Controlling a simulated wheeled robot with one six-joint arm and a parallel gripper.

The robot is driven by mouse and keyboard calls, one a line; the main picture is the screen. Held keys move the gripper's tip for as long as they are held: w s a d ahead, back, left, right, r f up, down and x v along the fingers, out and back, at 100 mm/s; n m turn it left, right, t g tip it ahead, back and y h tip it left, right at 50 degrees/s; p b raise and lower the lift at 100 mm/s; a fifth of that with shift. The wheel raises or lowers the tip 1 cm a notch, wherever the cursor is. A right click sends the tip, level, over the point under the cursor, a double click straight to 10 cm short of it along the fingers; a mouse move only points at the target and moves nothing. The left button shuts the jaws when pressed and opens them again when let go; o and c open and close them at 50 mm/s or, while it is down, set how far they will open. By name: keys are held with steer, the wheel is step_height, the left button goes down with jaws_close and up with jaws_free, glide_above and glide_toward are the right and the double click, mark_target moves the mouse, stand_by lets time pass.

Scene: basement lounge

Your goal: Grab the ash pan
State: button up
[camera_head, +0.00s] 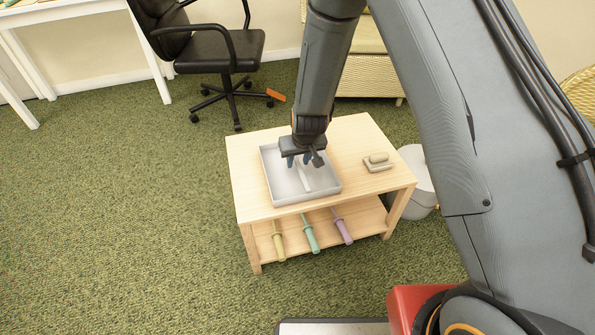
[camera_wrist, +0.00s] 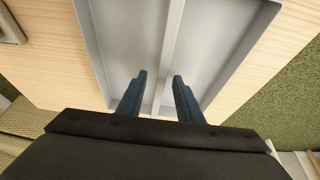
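The ash pan looks like a light grey, shallow rectangular tray (camera_head: 270,184) with a raised bar along its middle. It rests on top of a small wooden table (camera_head: 248,170). My gripper (camera_head: 300,160) points down over the far part of the tray. In the wrist view my gripper (camera_wrist: 160,90) is open, with one blue finger on each side of the grey middle bar (camera_wrist: 169,45). The bar appears between the fingers. I cannot tell whether either finger touches it or how far down they reach.
A small stack of beige blocks (camera_head: 378,162) lies on the table right of the tray. Yellow, green and purple handled things (camera_head: 310,233) lie on the lower shelf. A whitish bin (camera_head: 422,190) stands at right. A black office chair (camera_head: 220,50) stands behind. Green carpet at left is clear.

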steer(key=shift+x, duration=0.8)
jaws_close()
steer(key=shift+r, duration=0.15)
